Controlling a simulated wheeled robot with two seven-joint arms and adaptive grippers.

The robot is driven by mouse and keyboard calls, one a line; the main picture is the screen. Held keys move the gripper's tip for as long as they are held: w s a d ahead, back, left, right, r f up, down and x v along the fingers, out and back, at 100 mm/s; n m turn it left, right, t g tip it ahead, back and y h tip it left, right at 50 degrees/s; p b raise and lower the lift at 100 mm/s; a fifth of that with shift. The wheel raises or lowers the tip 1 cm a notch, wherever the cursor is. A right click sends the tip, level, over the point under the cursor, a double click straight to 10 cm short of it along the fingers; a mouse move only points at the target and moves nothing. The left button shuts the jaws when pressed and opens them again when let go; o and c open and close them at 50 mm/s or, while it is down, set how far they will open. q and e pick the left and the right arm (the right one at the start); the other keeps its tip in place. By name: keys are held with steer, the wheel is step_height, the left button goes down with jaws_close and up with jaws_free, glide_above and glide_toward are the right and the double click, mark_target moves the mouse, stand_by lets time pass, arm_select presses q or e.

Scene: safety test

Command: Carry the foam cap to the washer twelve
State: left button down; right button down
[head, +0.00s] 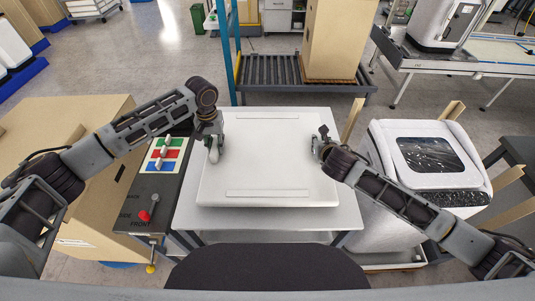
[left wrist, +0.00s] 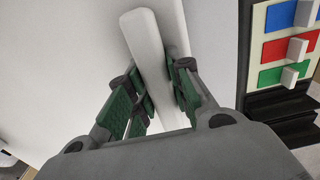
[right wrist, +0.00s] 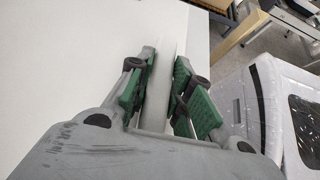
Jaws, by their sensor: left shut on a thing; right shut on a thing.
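The foam cap (head: 266,165) is a wide, flat white slab with a raised rim and two long shallow marks. It is over the pale table (head: 342,215) in the head view; I cannot tell whether it touches the table top. My left gripper (head: 215,150) is shut on its left edge, and the left wrist view shows the white rim (left wrist: 150,50) between the green pads. My right gripper (head: 320,148) is shut on its right edge, also seen as a pale rim (right wrist: 160,90) in the right wrist view. A white washer (head: 425,155) with a dark window stands at the right.
A control panel (head: 150,200) with coloured switches and a red-knobbed lever stands left of the table, beside a big cardboard box (head: 95,130). A roller conveyor (head: 290,70) with a tall carton (head: 340,40) is behind. Wooden posts (head: 352,120) stand around the washer.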

arm_select(q)
steer(key=shift+r, duration=0.25)
arm_select(e)
steer(key=shift+r, duration=0.25)
